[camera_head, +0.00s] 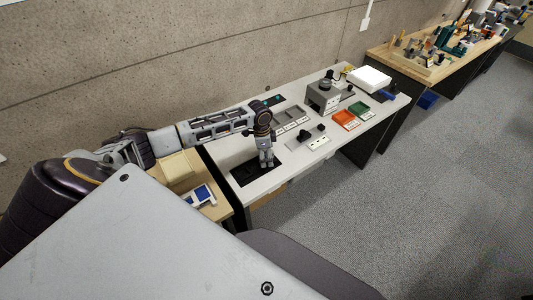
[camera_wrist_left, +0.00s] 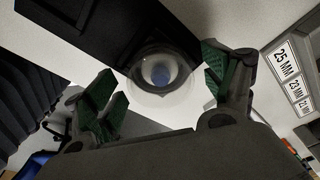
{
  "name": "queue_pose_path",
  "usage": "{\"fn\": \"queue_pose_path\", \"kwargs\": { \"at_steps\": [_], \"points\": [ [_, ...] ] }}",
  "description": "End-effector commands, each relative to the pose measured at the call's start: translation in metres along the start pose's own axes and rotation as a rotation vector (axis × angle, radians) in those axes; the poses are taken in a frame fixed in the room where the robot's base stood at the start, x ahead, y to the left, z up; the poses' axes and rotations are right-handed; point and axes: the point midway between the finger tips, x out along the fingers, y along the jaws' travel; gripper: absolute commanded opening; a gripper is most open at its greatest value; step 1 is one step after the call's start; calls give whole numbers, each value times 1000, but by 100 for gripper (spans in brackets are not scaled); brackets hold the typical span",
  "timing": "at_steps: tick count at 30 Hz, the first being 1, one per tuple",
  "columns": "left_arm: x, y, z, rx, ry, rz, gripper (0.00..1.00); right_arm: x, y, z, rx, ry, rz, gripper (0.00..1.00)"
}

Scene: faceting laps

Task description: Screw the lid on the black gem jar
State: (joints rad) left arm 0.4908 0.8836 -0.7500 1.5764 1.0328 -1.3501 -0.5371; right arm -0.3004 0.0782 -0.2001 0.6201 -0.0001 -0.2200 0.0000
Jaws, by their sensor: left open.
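My left gripper (camera_head: 267,163) points down over the near end of the white table, above the black mat (camera_head: 244,174). In the left wrist view the left gripper (camera_wrist_left: 160,82) is open, its green-padded fingers apart. Small black round pieces (camera_head: 303,134) stand by a white card farther right; which is the gem jar is unclear. My right gripper is out of view.
A grey labelled tray (camera_head: 290,120), a grey machine (camera_head: 323,97), an orange tray (camera_head: 346,119) and a green tray (camera_head: 360,108) stand farther along the white table (camera_head: 230,155). The wall runs close behind. A wooden bench (camera_head: 400,62) lies beyond; the carpet is clear.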

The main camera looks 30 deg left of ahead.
Motion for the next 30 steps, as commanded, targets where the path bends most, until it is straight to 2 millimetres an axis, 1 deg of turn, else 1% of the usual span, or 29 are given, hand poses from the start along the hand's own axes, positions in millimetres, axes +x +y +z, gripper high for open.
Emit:
{"fn": "queue_pose_path", "kwargs": {
  "at_steps": [1,2,12,19,30],
  "points": [
    [0,0,0,0,0,0,83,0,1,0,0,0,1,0],
    [0,0,0,0,0,0,81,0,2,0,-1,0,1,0],
    [0,0,0,0,0,0,37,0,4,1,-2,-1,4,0],
    [-1,0,0,28,0,4,37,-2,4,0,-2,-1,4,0],
    [-1,1,-1,212,1,27,37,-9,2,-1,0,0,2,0]
  ]
}}
